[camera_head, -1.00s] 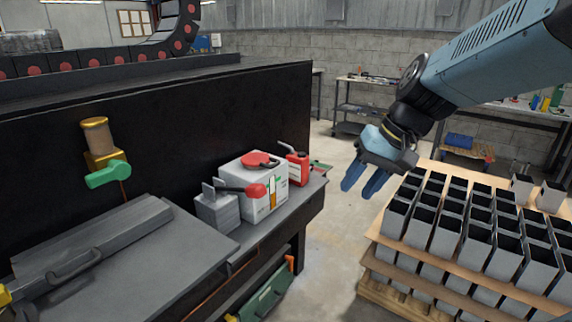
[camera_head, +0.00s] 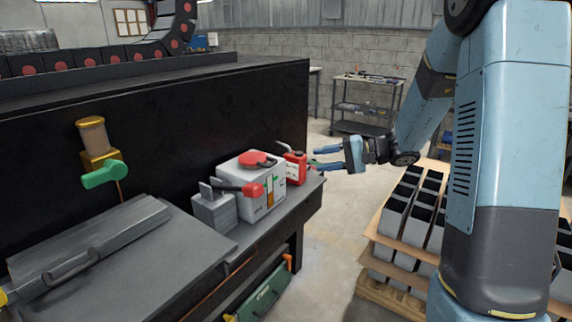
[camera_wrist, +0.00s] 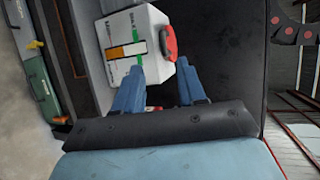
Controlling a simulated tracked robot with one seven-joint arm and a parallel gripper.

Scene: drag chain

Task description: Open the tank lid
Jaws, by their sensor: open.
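The tank is a white box (camera_head: 264,199) on the grey side shelf of the black machine. Its round red lid (camera_head: 258,160) lies on top and looks closed. A red knob on a dark lever sticks out at the tank's front left. In the wrist view the tank (camera_wrist: 119,42) and the red lid (camera_wrist: 169,42) appear sideways, beyond the fingertips. My gripper (camera_head: 326,157) is open and empty, to the right of the tank, with its fingers pointing left toward it. The wrist view shows the two blue fingers (camera_wrist: 158,78) apart, with a gap to the tank.
A red oil can (camera_head: 293,167) stands just behind the tank, close to my fingertips. A grey block (camera_head: 214,212) stands left of the tank. A pallet of grey bins (camera_head: 408,215) is at the right. A tool cart (camera_head: 362,104) stands behind, with open floor between.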

